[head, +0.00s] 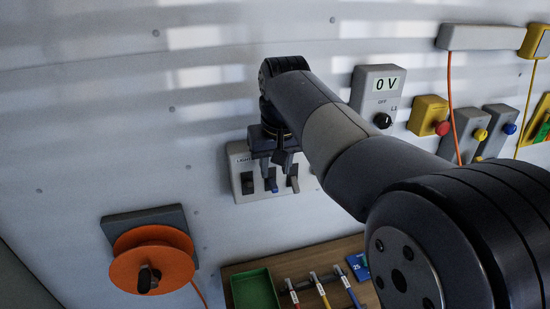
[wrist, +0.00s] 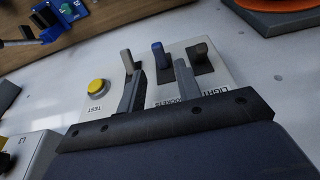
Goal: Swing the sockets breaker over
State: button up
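The breaker panel (head: 240,157) is a pale box on the wall with a row of three levers: black, blue and grey. In the wrist view its printed labels, LIGHT and one partly hidden that looks like SOCKETS, appear upside down. The blue lever (wrist: 158,56) is in the middle, and in the head view it (head: 273,187) shows just below my fingers. My gripper (wrist: 160,68) is open, its two fingers apart on either side of the blue lever; contact cannot be told. In the head view my gripper (head: 277,170) is in front of the panel, partly hiding it.
The black lever (wrist: 201,52) and grey lever (wrist: 126,61) stand close outside my fingers. A yellow test button (wrist: 97,87) is beside the grey one. An orange reel (head: 150,262) is lower left; a 0 V meter box (head: 365,82) is upper right. A shelf with a green tray (head: 255,289) is below.

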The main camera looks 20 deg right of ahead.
aim_at(274, 185)
jog(key=b+x, duration=0.4)
jog(key=x, duration=0.1)
jog(key=shift+f, duration=0.4)
jog(key=shift+r+p, duration=0.35)
jog(key=shift+r, duration=0.05)
jog(key=shift+f, duration=0.1)
jog(key=shift+c, duration=0.5)
jog(key=c, duration=0.6)
